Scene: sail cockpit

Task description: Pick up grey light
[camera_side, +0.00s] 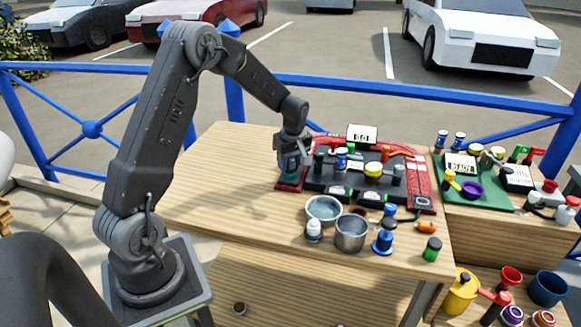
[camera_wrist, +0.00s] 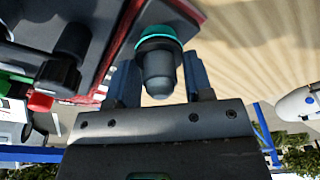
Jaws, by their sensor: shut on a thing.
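The grey light (camera_wrist: 159,72) is a dark grey, rounded piece with a teal ring at its base, seen in the wrist view. My gripper (camera_wrist: 158,84) has one finger on each side of it and is shut on it. In the side view my gripper (camera_side: 291,160) points down at the left end of the dark cockpit panel (camera_side: 335,187). The light is mostly hidden there by the fingers; a bit of teal shows between them. I cannot tell whether the light is clear of the panel.
On the panel, right of my gripper, stand knobs, a yellow-topped piece (camera_side: 373,170) and a red handle bar (camera_side: 400,150). In front are a glass bowl (camera_side: 324,208), a metal cup (camera_side: 350,234) and small loose parts. The table's left part (camera_side: 215,185) is bare.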

